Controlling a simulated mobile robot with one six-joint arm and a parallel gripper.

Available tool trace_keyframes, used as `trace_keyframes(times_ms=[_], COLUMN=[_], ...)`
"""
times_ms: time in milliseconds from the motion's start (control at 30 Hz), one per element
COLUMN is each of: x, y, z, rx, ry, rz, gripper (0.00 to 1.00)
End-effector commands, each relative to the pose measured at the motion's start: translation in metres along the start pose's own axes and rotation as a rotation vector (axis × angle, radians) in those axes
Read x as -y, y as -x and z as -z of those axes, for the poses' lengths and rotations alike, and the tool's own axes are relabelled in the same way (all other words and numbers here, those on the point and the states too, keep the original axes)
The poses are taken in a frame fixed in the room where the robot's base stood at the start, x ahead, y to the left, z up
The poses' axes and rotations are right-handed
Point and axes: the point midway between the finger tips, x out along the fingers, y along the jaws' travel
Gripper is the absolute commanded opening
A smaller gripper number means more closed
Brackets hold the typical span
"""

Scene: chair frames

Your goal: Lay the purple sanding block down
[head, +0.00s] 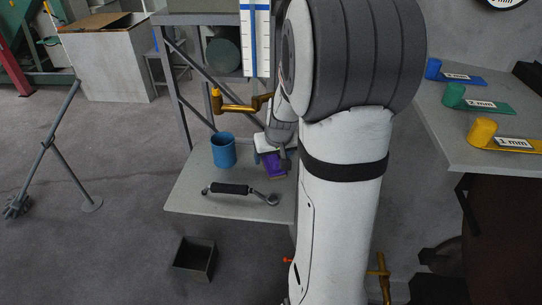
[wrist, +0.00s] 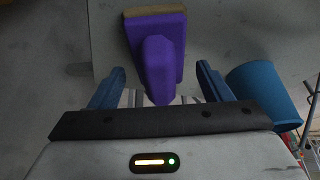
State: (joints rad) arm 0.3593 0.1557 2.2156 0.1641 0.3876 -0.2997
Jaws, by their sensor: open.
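The purple sanding block (wrist: 153,52) lies between and just beyond my open fingers in the wrist view, with its raised grip upward and a tan edge at its far end. In the head view the block (head: 272,164) is on the small grey table (head: 225,202), partly hidden by my gripper. My gripper (wrist: 162,84) is open, with one blue finger on each side of the block's near end. I see gaps between the fingers and the block. In the head view my gripper (head: 271,157) is low over the table, and my arm hides the table's right part.
A blue cup (head: 223,150) stands left of the block; in the wrist view the cup (wrist: 266,93) is right of my finger. A black-handled tool (head: 238,190) lies near the table's front. A dark open box (head: 194,259) is on the floor. An orange crank (head: 240,104) is behind.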

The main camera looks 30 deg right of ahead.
Motion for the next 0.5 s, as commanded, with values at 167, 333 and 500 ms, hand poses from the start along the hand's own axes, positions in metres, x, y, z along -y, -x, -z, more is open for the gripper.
trace_keyframes(times_ms=[167,333,500], x=[0.000,-0.001,-0.001], y=[0.029,0.066,0.097], z=[0.002,0.002,0.001], rx=[-0.006,-0.006,-0.004], ry=[0.000,-0.001,-0.001], rz=[-0.001,-0.002,-0.002], gripper=[0.71,0.71,0.71])
